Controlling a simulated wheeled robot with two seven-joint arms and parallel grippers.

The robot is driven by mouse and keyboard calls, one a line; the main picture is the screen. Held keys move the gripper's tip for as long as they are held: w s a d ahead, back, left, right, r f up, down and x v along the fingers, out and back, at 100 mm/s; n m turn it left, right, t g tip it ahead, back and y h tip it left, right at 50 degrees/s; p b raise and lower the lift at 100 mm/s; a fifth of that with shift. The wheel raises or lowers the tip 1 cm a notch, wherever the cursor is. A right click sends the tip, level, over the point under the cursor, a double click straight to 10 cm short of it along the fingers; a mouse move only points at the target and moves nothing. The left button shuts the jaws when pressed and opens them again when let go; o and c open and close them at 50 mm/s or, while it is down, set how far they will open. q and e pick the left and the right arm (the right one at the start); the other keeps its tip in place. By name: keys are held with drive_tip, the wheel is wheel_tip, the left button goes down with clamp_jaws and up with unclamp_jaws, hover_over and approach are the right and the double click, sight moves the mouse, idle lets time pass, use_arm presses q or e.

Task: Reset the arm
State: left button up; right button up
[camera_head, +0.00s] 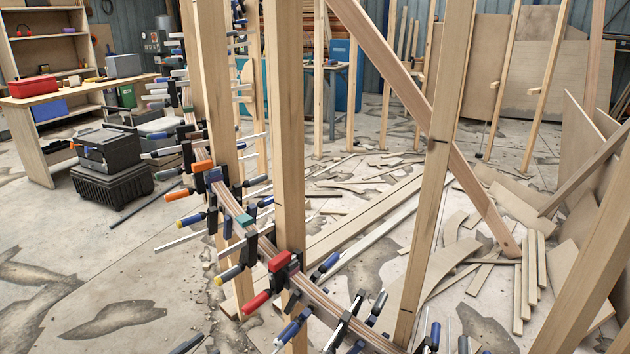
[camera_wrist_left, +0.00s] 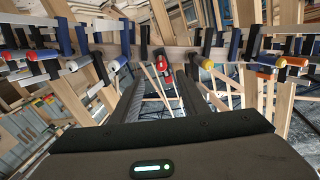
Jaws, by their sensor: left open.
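The curved laminated stringer (camera_head: 318,297) runs from the upper left down to the bottom middle in the head view, held by several bar clamps along upright wooden posts. A clamp with red parts (camera_head: 280,262) sits where the stringer passes a post. In the left wrist view the stringer (camera_wrist_left: 178,55) crosses the upper part with clamps on both sides, and a red clamp (camera_wrist_left: 164,66) shows near the middle. My left gripper (camera_wrist_left: 163,95) shows in the left wrist view, open, with its dark body across the bottom. I see nothing held in it. My right gripper is not in view.
Wooden posts (camera_head: 290,130) and a diagonal board (camera_head: 420,110) stand close in front. Wood offcuts (camera_head: 500,225) litter the floor at right. A workbench (camera_head: 80,92) with a red toolbox (camera_head: 32,87) and black cases (camera_head: 108,150) stand at left. Bare floor lies at lower left.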

use_arm(q)
drive_tip(key=s+d+f+n+g+y+p, duration=0.3)
drive_tip(key=s+d+f+y, duration=0.1)
drive_tip(key=s+f, duration=0.75)
drive_tip(key=s+d+f+n+g+y+p, duration=0.25)
drive_tip(key=s+d+f+y, duration=0.2)
drive_tip(key=s+f, duration=0.65)
drive_tip(key=s+d+f+n+g+p, duration=0.1)
drive_tip(key=s+d+f+g, duration=0.3)
drive_tip(key=s+f, duration=0.5)
drive_tip(key=shift+s+d+f, duration=0.3)
drive_tip(key=shift+s+d, duration=0.4)
drive_tip(key=shift+d, duration=0.25)
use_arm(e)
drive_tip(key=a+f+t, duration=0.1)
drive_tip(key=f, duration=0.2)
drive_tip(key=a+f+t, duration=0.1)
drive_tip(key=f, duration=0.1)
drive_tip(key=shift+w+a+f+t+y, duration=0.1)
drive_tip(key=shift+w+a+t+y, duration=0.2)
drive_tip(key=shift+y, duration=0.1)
use_arm(q)
drive_tip(key=shift+w, duration=0.1)
